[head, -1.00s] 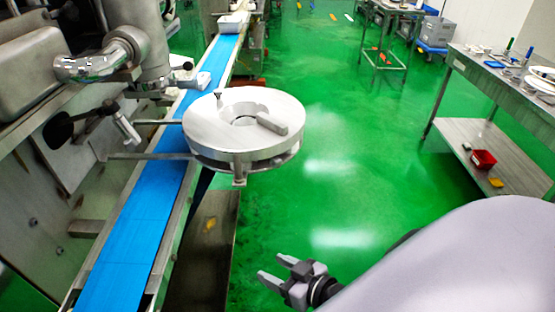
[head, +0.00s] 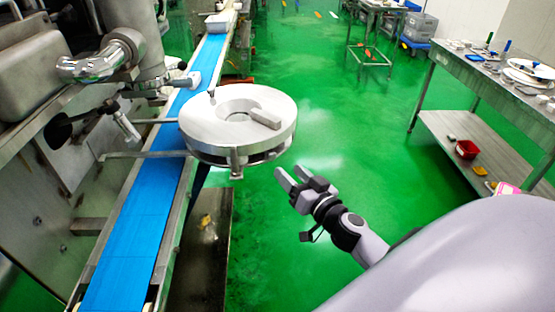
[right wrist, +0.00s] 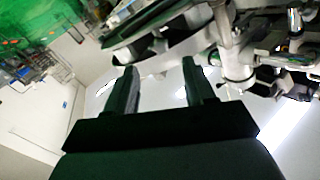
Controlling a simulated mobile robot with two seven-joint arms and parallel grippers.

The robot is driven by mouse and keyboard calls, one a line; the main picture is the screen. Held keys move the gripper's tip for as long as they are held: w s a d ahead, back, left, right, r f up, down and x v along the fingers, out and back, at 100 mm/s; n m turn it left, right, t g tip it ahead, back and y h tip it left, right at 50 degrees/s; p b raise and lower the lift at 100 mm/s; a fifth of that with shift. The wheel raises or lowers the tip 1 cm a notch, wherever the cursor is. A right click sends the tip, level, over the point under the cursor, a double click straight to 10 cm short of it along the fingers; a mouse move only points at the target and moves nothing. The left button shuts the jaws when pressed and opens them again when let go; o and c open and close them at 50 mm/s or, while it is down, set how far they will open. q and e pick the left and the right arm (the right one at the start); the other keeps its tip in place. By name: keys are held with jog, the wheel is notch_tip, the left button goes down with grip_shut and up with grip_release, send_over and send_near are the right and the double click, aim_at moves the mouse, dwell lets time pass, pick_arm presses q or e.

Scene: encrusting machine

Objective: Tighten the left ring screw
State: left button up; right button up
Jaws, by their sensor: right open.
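The round metal ring unit (head: 207,136) stands over the blue conveyor, with a flat block (head: 265,118) on its top and a small upright pin or screw (head: 212,94) at its far left edge. I cannot tell for sure which part is the left ring screw. My right gripper (head: 289,176) is open and empty, in the air just below and to the right of the ring unit, apart from it. In the right wrist view its two dark fingers (right wrist: 158,80) are apart with nothing between them, below blurred metal machine parts. My left gripper is not in view.
The blue conveyor belt (head: 130,230) runs along the machine (head: 60,150) at the left, with a white container (head: 221,22) at its far end. A metal table (head: 490,80) with tools stands at the right. Green floor (head: 350,130) between is mostly clear.

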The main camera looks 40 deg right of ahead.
aim_at(274, 157)
jog(key=shift+w, duration=3.35)
grip_shut()
